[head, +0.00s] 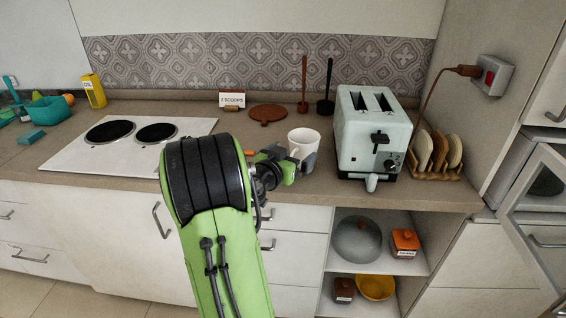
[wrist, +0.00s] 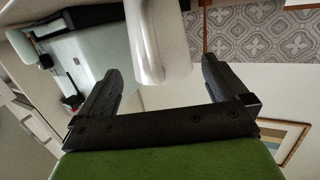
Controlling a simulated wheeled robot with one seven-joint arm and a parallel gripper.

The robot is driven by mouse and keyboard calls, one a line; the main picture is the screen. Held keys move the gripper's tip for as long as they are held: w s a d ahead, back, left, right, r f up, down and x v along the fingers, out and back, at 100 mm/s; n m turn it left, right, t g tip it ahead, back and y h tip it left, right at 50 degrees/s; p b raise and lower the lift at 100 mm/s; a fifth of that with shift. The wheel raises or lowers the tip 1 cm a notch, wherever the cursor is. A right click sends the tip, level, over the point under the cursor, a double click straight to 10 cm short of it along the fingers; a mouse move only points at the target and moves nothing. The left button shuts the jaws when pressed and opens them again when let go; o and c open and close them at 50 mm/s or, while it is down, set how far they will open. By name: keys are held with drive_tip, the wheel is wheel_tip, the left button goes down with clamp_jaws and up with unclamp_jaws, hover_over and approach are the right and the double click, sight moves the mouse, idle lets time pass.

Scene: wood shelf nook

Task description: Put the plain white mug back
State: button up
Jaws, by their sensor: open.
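The plain white mug (head: 304,136) stands upright on the counter, left of the toaster, with its handle towards my arm. My gripper (head: 297,164) is low at the near side of the mug and hides part of its lower body. In the wrist view the mug (wrist: 160,35) shows ahead of my open gripper (wrist: 162,70), its near end between the two spread fingers. I see a gap on both sides, and cannot tell whether a finger touches it.
A pale green toaster (head: 362,135) stands close right of the mug, with a toast rack (head: 437,172) beyond. A hob (head: 75,153) lies left. A sign reading "2 scoops" (head: 232,100) and a round wooden board (head: 268,113) are behind.

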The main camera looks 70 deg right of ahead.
drive_tip(key=v, duration=0.8)
drive_tip(key=shift+a+b, duration=0.15)
drive_tip(key=shift+b, duration=0.3)
drive_tip(key=shift+w, duration=0.1)
drive_tip(key=w+a+f+n+t+y, duration=0.1)
drive_tip(key=w+a+n+t+y, duration=0.25)
drive_tip(key=a, duration=0.65)
drive_tip(key=w+a+f+n+t+y, duration=0.25)
drive_tip(key=a+n+y, duration=0.2)
drive_tip(key=a, duration=0.45)
drive_tip(key=w+a+f+n+t+y, duration=0.1)
drive_tip(key=w+a+n+t+y, duration=0.25)
drive_tip(key=a, duration=0.65)
drive_tip(key=s+a+n+y, duration=0.4)
drive_tip(key=a+n, duration=0.4)
drive_tip(key=a, duration=0.2)
drive_tip(key=shift+s+a+r+n+g, duration=0.25)
drive_tip(key=shift+s+a+n+g, duration=0.1)
drive_tip(key=shift+s+a+g, duration=0.15)
drive_tip(key=shift+d+y, duration=0.1)
drive_tip(key=shift+y, duration=0.15)
